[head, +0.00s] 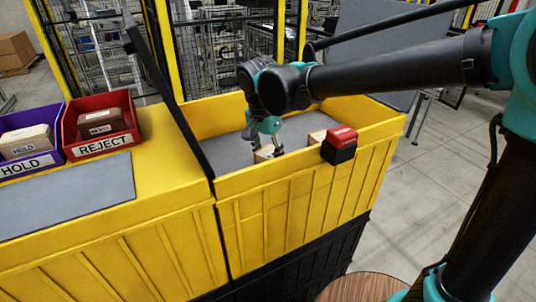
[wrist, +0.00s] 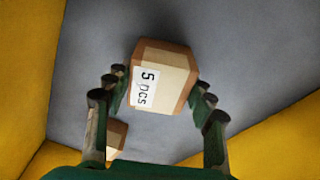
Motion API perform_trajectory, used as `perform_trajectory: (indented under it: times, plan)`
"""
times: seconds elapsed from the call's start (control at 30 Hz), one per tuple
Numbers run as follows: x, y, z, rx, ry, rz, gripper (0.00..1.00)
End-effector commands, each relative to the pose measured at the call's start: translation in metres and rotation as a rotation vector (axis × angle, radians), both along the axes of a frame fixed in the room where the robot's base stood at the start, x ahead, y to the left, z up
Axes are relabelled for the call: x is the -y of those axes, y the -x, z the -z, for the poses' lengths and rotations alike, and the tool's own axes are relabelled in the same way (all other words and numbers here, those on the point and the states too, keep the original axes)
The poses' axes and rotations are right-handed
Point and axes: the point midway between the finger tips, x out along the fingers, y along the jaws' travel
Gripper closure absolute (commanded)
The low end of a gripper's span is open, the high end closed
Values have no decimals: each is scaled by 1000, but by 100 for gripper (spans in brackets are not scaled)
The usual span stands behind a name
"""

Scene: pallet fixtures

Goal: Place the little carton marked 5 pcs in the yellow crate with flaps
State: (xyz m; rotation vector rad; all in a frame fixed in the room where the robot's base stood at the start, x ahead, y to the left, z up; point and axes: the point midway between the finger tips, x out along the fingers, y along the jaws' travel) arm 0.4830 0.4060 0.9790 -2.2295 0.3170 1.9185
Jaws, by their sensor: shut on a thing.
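The little carton marked 5 pcs (wrist: 165,75) is tan with a white label and sits between the fingers of my gripper (wrist: 158,88). It also shows, partly hidden, in the head view (head: 263,154). My gripper, also in the head view (head: 266,147), is shut on it and is down inside the yellow crate (head: 300,188). The grey crate floor (wrist: 245,45) shows around the carton. I cannot tell whether the carton touches the floor. The crate's flaps are not clear to me.
Another small carton (head: 317,137) lies in the crate near its front wall; one shows by a finger in the wrist view (wrist: 116,138). A red and black device (head: 340,144) sits on the front rim. Purple HOLD (head: 28,164) and red REJECT (head: 103,145) bins, each holding a carton, stand left.

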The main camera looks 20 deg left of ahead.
Motion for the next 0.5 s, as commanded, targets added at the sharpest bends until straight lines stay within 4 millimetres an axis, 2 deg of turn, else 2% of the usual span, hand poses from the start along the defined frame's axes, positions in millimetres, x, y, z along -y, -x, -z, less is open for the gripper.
perform_trajectory:
  times: [0.3, 0.33, 0.5]
  plan:
    - [0, 0, 3, 0, 0, 0, 79]
    - [0, 0, 3, 0, 0, 0, 44]
    - [0, 0, 3, 0, 0, 0, 25]
